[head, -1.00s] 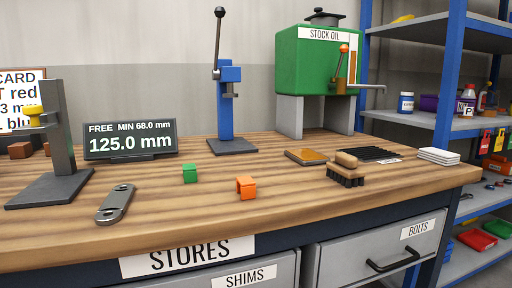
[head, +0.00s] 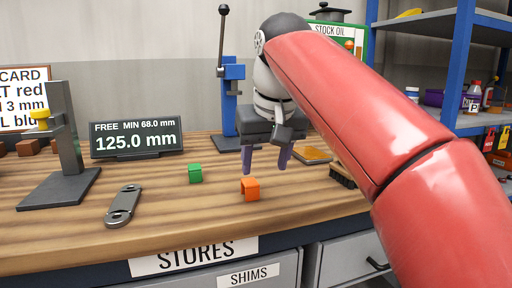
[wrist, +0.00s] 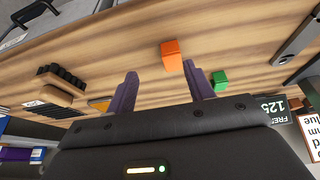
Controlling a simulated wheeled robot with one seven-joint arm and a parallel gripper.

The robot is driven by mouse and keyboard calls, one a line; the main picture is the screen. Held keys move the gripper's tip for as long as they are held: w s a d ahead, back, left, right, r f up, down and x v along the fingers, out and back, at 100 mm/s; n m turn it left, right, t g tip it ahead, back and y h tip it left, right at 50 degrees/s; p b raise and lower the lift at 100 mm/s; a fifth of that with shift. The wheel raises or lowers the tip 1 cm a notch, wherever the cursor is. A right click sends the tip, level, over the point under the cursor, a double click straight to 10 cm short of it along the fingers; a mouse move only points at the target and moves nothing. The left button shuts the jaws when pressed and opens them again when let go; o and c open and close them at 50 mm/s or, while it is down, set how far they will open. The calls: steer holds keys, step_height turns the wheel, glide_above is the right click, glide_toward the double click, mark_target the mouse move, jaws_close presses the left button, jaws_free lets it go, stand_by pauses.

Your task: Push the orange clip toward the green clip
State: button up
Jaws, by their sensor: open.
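The orange clip (head: 250,189) stands on the wooden bench near its front edge. The green clip (head: 195,173) stands to its left and a little farther back, with bare wood between them. In the wrist view the orange clip (wrist: 172,55) and the green clip (wrist: 219,82) both show beyond the fingers. My gripper (head: 265,165) is open and empty, with purple fingers pointing down, above and behind the orange clip in the head view. In the wrist view its fingertips (wrist: 163,75) lie apart, with the orange clip beyond the gap. I see no contact with either clip.
A grey metal link (head: 123,205) lies left of the clips. A display reading 125.0 mm (head: 136,138) and a blue press (head: 228,105) stand behind. A brush (wrist: 60,88) and an amber tray (head: 313,155) lie to the right.

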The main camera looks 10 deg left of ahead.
mark_target(251, 183)
steer(key=shift+a+r, duration=0.25)
steer(key=shift+a, duration=0.25)
steer(key=shift+a+r, duration=0.25)
steer(key=shift+a, duration=0.25)
steer(key=shift+b+x, duration=1.15)
steer(key=shift+x, duration=2.8)
